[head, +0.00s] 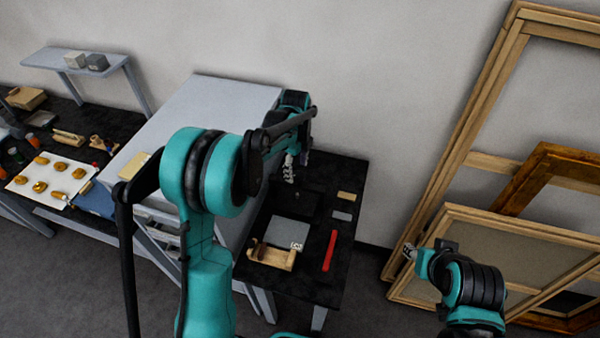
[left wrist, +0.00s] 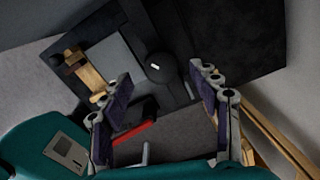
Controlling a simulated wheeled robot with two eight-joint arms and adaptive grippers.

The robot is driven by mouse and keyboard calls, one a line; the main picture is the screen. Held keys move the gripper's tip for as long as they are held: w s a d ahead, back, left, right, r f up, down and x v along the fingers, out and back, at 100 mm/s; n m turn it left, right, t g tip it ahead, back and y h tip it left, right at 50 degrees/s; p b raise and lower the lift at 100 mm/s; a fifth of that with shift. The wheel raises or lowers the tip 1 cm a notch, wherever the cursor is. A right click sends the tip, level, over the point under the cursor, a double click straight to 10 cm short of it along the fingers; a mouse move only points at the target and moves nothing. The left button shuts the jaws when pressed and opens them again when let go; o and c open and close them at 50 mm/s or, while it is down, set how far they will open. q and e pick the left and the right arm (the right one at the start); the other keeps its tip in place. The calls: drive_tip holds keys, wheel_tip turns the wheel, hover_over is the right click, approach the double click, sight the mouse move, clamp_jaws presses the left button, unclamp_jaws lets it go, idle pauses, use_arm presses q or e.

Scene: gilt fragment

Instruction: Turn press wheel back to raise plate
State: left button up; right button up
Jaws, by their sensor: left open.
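My left gripper (head: 289,170) is over the back of the dark bench in the head view, partly hidden by its own arm. In the left wrist view its two fingers (left wrist: 158,80) stand wide apart with nothing between the pads. A dark round knob-like part with a small white mark (left wrist: 160,67) lies beyond the fingertips; it may belong to the press, but I cannot make out a clear wheel. A flat grey plate (head: 288,230) lies on the bench beside a black block (head: 293,204). My right gripper (head: 409,252) is at the right, too small to read.
A wooden piece (head: 272,256) and a red bar (head: 329,251) lie on the dark bench (head: 318,285). Large wooden frames (head: 465,160) lean on the wall at right. A grey-topped table (head: 215,105) stands left of the bench. A white board (head: 50,180) holds several gilt pieces.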

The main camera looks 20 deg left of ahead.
sight(297, 175)
use_arm(q)
drive_tip(key=shift+w+d+f, duration=0.1)
drive_tip(key=shift+f, duration=0.55)
drive_tip(key=shift+w+d+f, duration=0.1)
drive_tip(key=shift+f, duration=0.5)
drive_tip(key=shift+s+a+f, duration=0.15)
drive_tip(key=shift+f, duration=0.1)
drive_tip(key=c, duration=1.2)
drive_tip(key=shift+o, duration=0.2)
drive_tip(key=shift+n, duration=0.3)
